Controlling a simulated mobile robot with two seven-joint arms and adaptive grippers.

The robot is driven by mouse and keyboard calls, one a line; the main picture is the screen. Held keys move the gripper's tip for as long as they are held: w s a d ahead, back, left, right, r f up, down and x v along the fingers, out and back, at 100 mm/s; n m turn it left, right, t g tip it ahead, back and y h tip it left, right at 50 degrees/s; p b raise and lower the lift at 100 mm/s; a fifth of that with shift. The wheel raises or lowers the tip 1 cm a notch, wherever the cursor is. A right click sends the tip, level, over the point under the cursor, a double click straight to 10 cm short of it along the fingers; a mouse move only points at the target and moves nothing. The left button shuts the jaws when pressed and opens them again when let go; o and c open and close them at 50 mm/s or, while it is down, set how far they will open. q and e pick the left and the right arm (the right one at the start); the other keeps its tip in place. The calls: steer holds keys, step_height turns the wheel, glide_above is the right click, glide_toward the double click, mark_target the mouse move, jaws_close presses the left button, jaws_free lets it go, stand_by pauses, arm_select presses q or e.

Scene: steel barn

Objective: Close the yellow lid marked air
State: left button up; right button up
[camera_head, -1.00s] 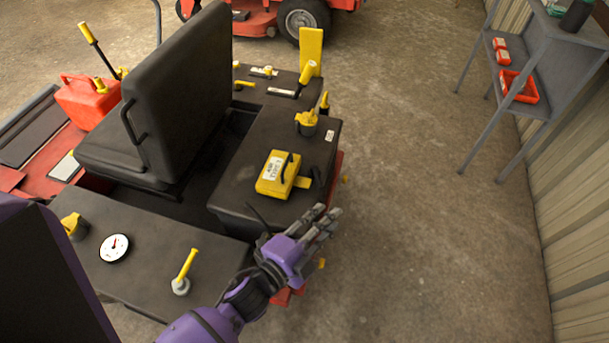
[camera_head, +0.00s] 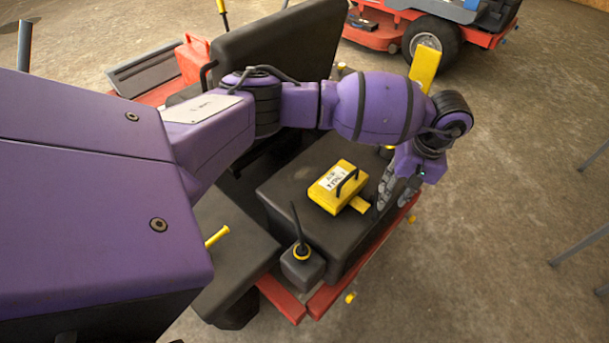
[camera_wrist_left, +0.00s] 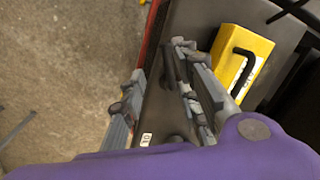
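The yellow lid (camera_head: 326,196) has a white label that seems to read "AIR" and a black handle on top. It sits on the dark machine housing (camera_head: 300,222), with a small yellow tab (camera_head: 360,204) at its right edge. I cannot tell how far it is raised. My left gripper (camera_head: 383,203) is just right of the lid, pointing down, empty and apart from it. In the left wrist view the fingers (camera_wrist_left: 158,62) are spread, and the lid (camera_wrist_left: 236,55) shows to their right. My right gripper is not in view.
A black seat (camera_head: 280,45) stands behind my left arm. An upright yellow panel (camera_head: 425,68) rises beyond the wrist. A black stalk on a small box (camera_head: 303,268) stands in front of the housing. Another red machine (camera_head: 375,35) is behind.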

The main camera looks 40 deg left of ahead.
mark_target(376, 207)
arm_select(q)
steer(key=shift+y, duration=0.3)
steer(key=f, duration=0.2)
steer(key=a+f, duration=0.1)
steer(key=f, duration=0.1)
steer(key=a+f, duration=0.1)
steer(key=f, duration=0.1)
steer(key=shift+w+a+f, duration=0.25)
jaws_close()
steer(key=shift+r, duration=0.1)
